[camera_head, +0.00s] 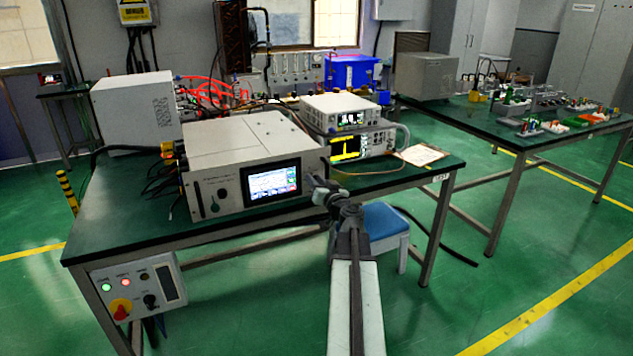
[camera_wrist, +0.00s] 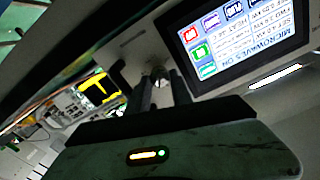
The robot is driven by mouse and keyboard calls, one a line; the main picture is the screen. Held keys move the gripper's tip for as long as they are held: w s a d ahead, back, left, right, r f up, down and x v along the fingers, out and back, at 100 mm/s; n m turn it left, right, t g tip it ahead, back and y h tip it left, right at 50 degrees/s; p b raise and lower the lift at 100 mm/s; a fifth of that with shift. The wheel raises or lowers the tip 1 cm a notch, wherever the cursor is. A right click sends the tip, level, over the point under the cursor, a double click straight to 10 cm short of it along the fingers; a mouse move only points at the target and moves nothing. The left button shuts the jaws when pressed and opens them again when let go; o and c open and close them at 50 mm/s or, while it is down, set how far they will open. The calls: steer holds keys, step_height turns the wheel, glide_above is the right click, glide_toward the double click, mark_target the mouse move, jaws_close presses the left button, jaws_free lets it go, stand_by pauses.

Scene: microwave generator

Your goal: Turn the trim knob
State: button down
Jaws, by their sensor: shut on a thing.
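The microwave generator (camera_head: 250,150) is a large light grey box on the green bench, with a lit touch screen (camera_head: 272,182) on its front. My gripper (camera_head: 314,184) is at the right end of that front, just right of the screen. In the wrist view my gripper (camera_wrist: 161,82) has its two dark fingers close together on a small knob (camera_wrist: 160,72) on the grey front panel. The screen (camera_wrist: 240,40) shows beside it, upside down. The fingers hide much of the knob, and in the head view it is hidden behind my gripper.
Stacked instruments (camera_head: 345,125) with lit displays stand right of the generator. A control box (camera_head: 138,286) with lamps and a red button hangs below the bench's left front edge. A blue stool (camera_head: 385,222) stands under the bench on the right. Open floor lies to the right.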

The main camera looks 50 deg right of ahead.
steer(key=m, duration=0.5)
steer(key=shift+s+d, duration=0.1)
stand_by(0.5)
steer(key=c, duration=1.4)
jaws_free()
steer(key=shift+c, duration=0.2)
steer(key=v, duration=0.7)
steer(key=shift+s, duration=0.35)
